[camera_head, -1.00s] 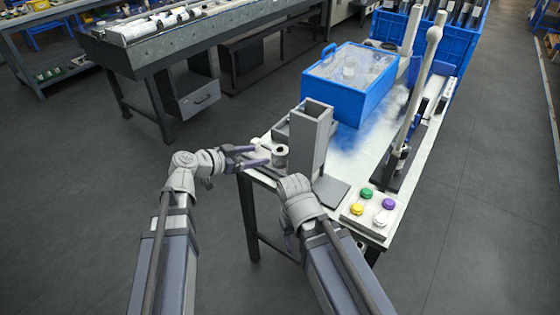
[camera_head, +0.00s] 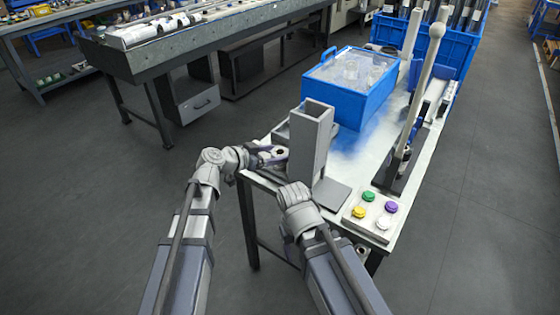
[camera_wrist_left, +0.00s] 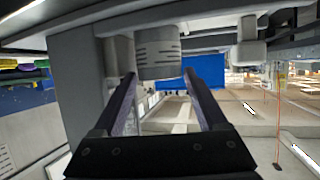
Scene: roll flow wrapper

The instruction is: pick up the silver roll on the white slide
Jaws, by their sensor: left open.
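The silver roll (camera_head: 279,152) stands at the left edge of the table, beside the tall grey chute, partly hidden by my left gripper in the head view. My left gripper (camera_head: 280,156) is open, with its purple fingers reaching in from the left at the roll. In the left wrist view the ribbed roll (camera_wrist_left: 158,52) is centred at the tips of the spread fingers of the left gripper (camera_wrist_left: 160,82). I cannot tell whether the fingers touch it. I cannot make out the white slide clearly. My right gripper's fingers are hidden behind its wrist.
The tall grey chute (camera_head: 310,143) stands close to the left gripper. A blue bin (camera_head: 352,107) with clear contents is behind it. Coloured buttons (camera_head: 368,196) sit at the table's front right corner, near a long lever (camera_head: 422,85). Open floor lies left.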

